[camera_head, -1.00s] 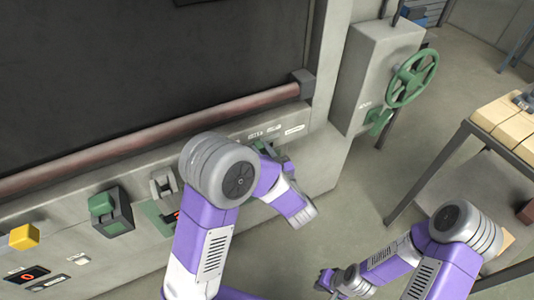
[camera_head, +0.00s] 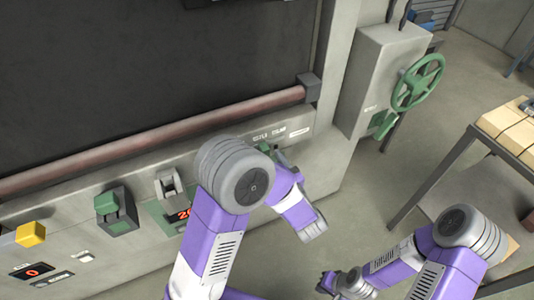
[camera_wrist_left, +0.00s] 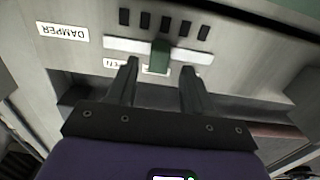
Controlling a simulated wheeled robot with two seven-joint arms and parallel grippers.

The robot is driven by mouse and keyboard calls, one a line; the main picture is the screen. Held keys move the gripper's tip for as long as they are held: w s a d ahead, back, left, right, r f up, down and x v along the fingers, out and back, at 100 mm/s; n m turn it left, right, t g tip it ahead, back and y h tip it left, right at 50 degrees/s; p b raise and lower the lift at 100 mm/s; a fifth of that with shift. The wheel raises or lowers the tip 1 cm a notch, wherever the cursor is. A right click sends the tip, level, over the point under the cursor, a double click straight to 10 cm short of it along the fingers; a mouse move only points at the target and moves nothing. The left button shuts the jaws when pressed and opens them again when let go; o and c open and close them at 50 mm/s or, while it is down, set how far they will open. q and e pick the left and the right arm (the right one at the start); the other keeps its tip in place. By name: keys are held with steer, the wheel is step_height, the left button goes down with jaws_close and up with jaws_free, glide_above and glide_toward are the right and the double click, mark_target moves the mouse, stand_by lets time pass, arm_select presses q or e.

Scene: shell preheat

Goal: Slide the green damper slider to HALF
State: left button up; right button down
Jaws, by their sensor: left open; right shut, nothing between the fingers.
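The green damper slider (camera_wrist_left: 160,55) is a small knob on a pale horizontal track (camera_wrist_left: 198,57), in the left wrist view. The DAMPER label (camera_wrist_left: 62,32) is at the track's left. My left gripper (camera_wrist_left: 160,72) is open, with one finger on each side of the knob and gaps visible on both sides. I cannot tell contact in depth. Small labels beneath the track are partly hidden by the fingers. In the head view my left arm hides much of this panel. My right gripper (camera_head: 326,282) is shut and empty, low over the floor, away from the panel.
A green handwheel (camera_head: 418,82) is on a grey box at the right. A reddish bar (camera_head: 150,140) runs above the panel. A green switch (camera_head: 107,203) and a yellow button (camera_head: 31,234) are at the left. A table with pale blocks (camera_head: 510,125) stands at the right.

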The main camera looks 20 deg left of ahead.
arm_select(q)
steer(key=v, duration=0.4)
steer(key=shift+s+d, duration=0.15)
step_height(320, 180, down, 19)
steer(key=w+m+g+h+p, duration=0.2)
steer(key=m+g+h, duration=0.2)
steer(key=h, duration=0.5)
steer(key=s+d+f+m+g+h, duration=0.1)
steer(key=s+f+g+h, duration=0.2)
steer(key=s, duration=0.6)
steer(key=s+f+m+g+h+p, duration=0.1)
steer(key=s+f+g+h, duration=0.3)
steer(key=s+f, duration=0.3)
steer(key=s+g, duration=0.1)
steer(key=s, duration=0.2)
steer(key=shift+d+f+g, duration=0.2)
steer(key=shift+d+g, duration=0.2)
